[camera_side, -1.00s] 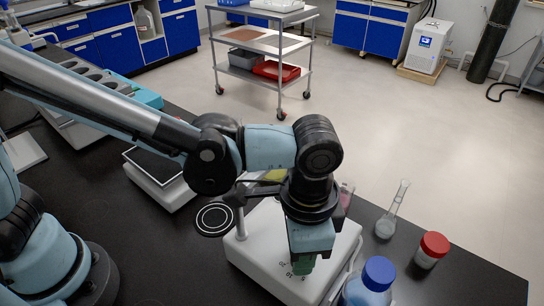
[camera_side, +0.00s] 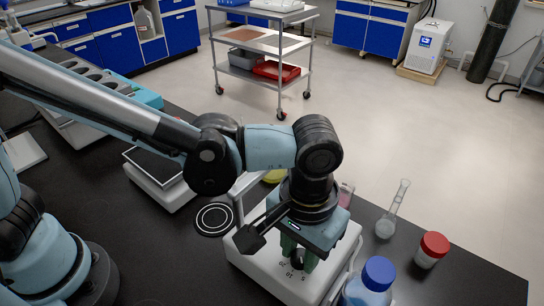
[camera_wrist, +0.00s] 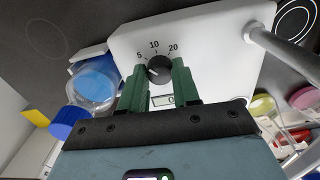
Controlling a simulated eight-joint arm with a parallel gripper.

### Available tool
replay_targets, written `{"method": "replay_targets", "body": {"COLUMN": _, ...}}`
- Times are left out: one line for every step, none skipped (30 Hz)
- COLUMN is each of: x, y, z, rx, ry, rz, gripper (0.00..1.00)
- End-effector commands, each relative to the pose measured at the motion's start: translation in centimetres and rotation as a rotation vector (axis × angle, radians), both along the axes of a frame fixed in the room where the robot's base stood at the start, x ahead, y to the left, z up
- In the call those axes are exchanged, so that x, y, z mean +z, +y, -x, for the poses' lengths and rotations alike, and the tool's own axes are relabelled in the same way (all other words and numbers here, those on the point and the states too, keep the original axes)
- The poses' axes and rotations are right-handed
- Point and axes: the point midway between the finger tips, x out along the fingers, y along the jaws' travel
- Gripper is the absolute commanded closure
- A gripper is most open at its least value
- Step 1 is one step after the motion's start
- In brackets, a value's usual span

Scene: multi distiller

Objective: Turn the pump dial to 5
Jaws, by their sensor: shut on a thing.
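The pump is a white flat-topped unit (camera_side: 268,268) at the front of the black bench; it also fills the upper middle of the wrist view (camera_wrist: 205,40). Its black round dial (camera_wrist: 159,70) sits on the panel, with the marks 5, 10 and 20 printed in an arc around it. The dial's pointer is too small to read surely. My gripper (camera_side: 298,260) points down over the panel. Its green fingers (camera_wrist: 159,80) stand on either side of the dial and are shut on it. A small display below the dial is partly hidden by the fingers.
A blue-capped bottle (camera_side: 373,280) stands close to the pump's right side. A red-capped jar (camera_side: 432,249) and a clear flask (camera_side: 392,210) stand further right. A metal rod frame rises at the pump's edge. A balance (camera_side: 165,180) stands behind to the left.

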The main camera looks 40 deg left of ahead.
Motion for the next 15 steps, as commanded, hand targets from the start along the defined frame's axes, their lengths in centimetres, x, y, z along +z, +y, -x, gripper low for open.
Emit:
{"method": "replay_targets", "body": {"x": -0.03, "y": -0.03, "z": -0.03, "rx": 0.016, "ry": -0.001, "rz": 0.001, "gripper": 0.99}}
{"method": "replay_targets", "body": {"x": -0.03, "y": -0.03, "z": -0.03, "rx": 0.023, "ry": -0.001, "rz": 0.001, "gripper": 0.99}}
{"method": "replay_targets", "body": {"x": -0.03, "y": -0.03, "z": -0.03, "rx": 0.032, "ry": -0.001, "rz": 0.001, "gripper": 0.99}}
{"method": "replay_targets", "body": {"x": -0.03, "y": -0.03, "z": -0.03, "rx": 0.038, "ry": -0.001, "rz": 0.001, "gripper": 0.99}}
{"method": "replay_targets", "body": {"x": -0.03, "y": -0.03, "z": -0.03, "rx": 0.043, "ry": -0.001, "rz": 0.001, "gripper": 0.99}}
{"method": "replay_targets", "body": {"x": -0.03, "y": -0.03, "z": -0.03, "rx": 0.048, "ry": -0.001, "rz": 0.001, "gripper": 0.99}}
{"method": "replay_targets", "body": {"x": -0.03, "y": -0.03, "z": -0.03, "rx": 0.051, "ry": -0.001, "rz": 0.001, "gripper": 0.99}}
{"method": "replay_targets", "body": {"x": -0.03, "y": -0.03, "z": -0.03, "rx": 0.053, "ry": -0.001, "rz": 0.001, "gripper": 0.99}}
{"method": "replay_targets", "body": {"x": -0.03, "y": -0.03, "z": -0.04, "rx": 0.055, "ry": -0.001, "rz": 0.001, "gripper": 0.99}}
{"method": "replay_targets", "body": {"x": -0.03, "y": -0.03, "z": -0.04, "rx": 0.056, "ry": -0.001, "rz": 0.001, "gripper": 0.99}}
{"method": "replay_targets", "body": {"x": -0.03, "y": -0.03, "z": -0.03, "rx": 0.057, "ry": -0.001, "rz": 0.001, "gripper": 0.99}}
{"method": "replay_targets", "body": {"x": -0.03, "y": -0.03, "z": -0.03, "rx": 0.058, "ry": -0.001, "rz": 0.001, "gripper": 0.99}}
{"method": "replay_targets", "body": {"x": -0.03, "y": -0.03, "z": -0.03, "rx": 0.058, "ry": -0.001, "rz": 0.001, "gripper": 0.99}}
{"method": "replay_targets", "body": {"x": -0.03, "y": -0.03, "z": -0.03, "rx": 0.058, "ry": -0.001, "rz": 0.001, "gripper": 0.99}}
{"method": "replay_targets", "body": {"x": -0.03, "y": -0.03, "z": -0.03, "rx": 0.058, "ry": -0.001, "rz": 0.001, "gripper": 0.99}}
